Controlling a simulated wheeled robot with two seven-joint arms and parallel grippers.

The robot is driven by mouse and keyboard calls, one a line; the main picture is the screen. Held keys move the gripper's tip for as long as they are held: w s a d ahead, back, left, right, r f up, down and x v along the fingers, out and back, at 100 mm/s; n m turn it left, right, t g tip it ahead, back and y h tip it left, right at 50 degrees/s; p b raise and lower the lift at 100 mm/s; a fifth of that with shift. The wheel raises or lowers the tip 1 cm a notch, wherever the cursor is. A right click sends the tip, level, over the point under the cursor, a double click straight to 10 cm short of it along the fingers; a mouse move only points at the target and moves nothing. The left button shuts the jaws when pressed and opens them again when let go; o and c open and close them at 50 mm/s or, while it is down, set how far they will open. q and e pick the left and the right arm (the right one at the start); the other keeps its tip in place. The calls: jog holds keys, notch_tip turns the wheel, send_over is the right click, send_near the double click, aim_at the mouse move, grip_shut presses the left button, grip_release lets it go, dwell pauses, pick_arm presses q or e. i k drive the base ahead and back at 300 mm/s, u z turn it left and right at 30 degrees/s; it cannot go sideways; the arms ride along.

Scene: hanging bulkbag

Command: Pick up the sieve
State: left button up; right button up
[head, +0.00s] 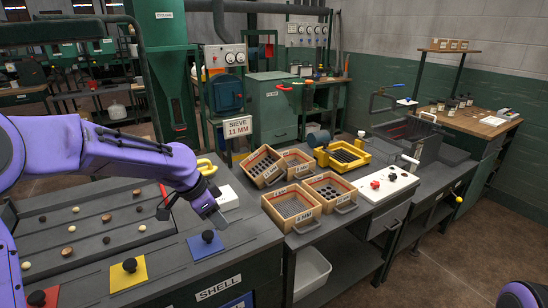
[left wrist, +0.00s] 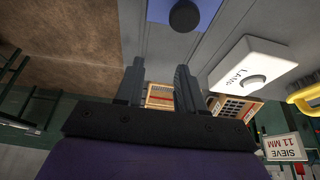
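Several wooden-framed sieves stand grouped on the grey bench: a back left one (head: 263,181), a back right one (head: 299,171), a front left one (head: 292,224) and a front right one (head: 331,205). The front left one bears a label ending in MM. A sign reading SIEVE 11 MM (head: 238,127) stands behind them. My left gripper (head: 192,211) is left of the sieves, above the bench near a blue plate. In the left wrist view its fingers (left wrist: 158,76) are apart and empty, with wooden boxes beyond them. My right gripper is out of view.
A blue plate with a black knob (head: 197,249) and a yellow one (head: 136,276) lie at the front. A white box (head: 227,196) sits between gripper and sieves. A yellow frame (head: 343,154) and a white control panel (head: 386,186) stand right of the sieves.

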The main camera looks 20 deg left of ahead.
aim_at(265, 164)
jog(key=i, duration=1.3)
